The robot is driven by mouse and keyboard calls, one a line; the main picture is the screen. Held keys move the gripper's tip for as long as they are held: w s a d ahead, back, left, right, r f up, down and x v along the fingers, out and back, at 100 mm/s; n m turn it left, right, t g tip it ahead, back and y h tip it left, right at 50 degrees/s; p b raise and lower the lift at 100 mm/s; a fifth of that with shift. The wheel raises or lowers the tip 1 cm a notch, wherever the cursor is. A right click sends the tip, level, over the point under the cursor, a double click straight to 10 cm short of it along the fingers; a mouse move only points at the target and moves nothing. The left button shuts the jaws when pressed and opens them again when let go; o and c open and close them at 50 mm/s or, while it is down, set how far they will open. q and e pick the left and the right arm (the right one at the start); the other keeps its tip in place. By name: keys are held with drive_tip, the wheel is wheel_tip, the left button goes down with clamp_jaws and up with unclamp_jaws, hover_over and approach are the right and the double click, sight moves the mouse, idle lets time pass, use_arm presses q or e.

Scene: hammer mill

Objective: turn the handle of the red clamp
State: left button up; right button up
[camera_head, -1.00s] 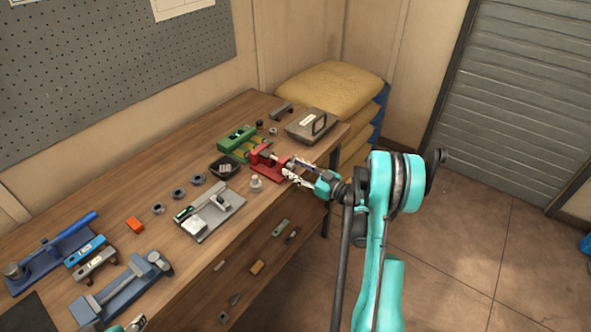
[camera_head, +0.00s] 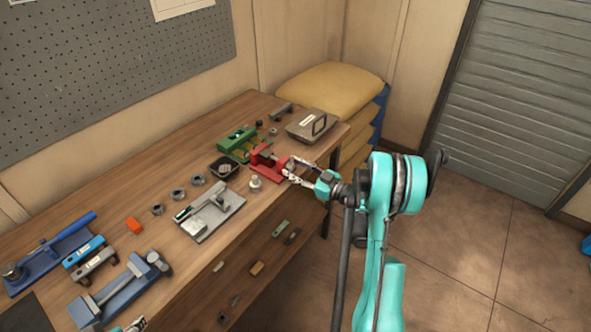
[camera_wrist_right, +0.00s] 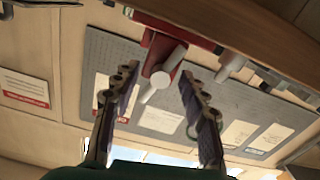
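The red clamp (camera_head: 266,166) stands near the bench's front edge. It shows at the top of the right wrist view (camera_wrist_right: 157,52), with its grey screw end and cross-bar handle (camera_wrist_right: 162,78) facing me. My right gripper (camera_head: 287,167) is in front of the clamp's handle end. In the right wrist view its two fingers (camera_wrist_right: 158,73) are spread, with the handle showing in the gap and not clamped. Whether a finger touches the handle I cannot tell. My left gripper (camera_head: 137,324) shows only as a small piece at the bottom edge.
A green vise (camera_head: 237,141) and a black bin (camera_head: 224,168) are beside the clamp. A grey case (camera_head: 311,125) is behind it, and a small pale knob-like part (camera_head: 255,182) is in front. Yellow sacks (camera_head: 335,88) are stacked beyond the bench.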

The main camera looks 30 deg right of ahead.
drive_tip(key=v, duration=1.2)
drive_tip(key=shift+c, duration=0.4)
